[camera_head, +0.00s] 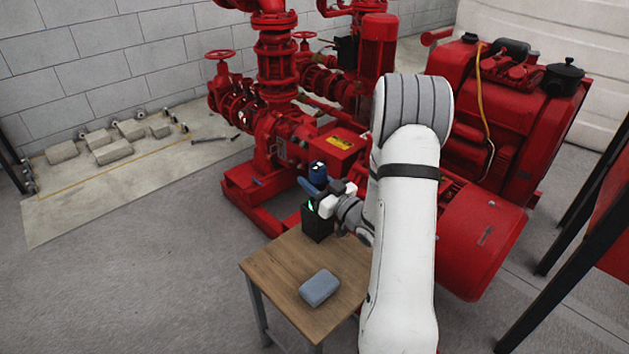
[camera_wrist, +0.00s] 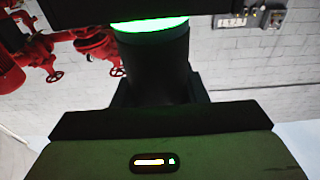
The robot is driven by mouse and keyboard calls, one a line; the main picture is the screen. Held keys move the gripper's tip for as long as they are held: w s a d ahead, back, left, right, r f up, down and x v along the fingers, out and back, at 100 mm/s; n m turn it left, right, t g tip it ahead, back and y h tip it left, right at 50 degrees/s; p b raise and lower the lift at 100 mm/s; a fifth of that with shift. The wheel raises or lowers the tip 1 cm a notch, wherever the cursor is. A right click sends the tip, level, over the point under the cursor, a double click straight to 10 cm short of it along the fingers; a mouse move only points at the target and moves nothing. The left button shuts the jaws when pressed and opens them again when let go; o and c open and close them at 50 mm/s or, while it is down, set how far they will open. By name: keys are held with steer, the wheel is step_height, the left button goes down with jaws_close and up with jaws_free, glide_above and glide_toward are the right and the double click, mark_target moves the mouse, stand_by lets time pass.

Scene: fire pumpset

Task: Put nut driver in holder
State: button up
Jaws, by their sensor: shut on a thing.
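My gripper (camera_head: 325,198) is shut over the back corner of the small wooden table (camera_head: 275,262), at the black holder (camera_head: 316,226). A dark blue upright piece, which looks like the nut driver (camera_head: 317,172), stands up at the jaws. Its lower part is hidden by the gripper, so I cannot tell whether its end is inside the holder. A green glow shows beside the jaws. In the wrist view a dark cylinder fills the upper middle under a bright green ring. I cannot tell which part it is.
A blue-grey block (camera_head: 319,288) lies on the table near its front. Red pump machinery (camera_head: 275,130) stands close behind the table, and a red engine (camera_head: 505,110) is at the right. Open floor (camera_head: 130,290) lies to the left.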

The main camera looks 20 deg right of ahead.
steer(key=o, duration=1.1)
steer(key=shift+r, duration=0.15)
steer(key=p+v, duration=0.1)
steer(key=v, duration=1.1)
steer(key=shift+s+a+p, duration=0.1)
steer(key=shift+p, duration=0.25)
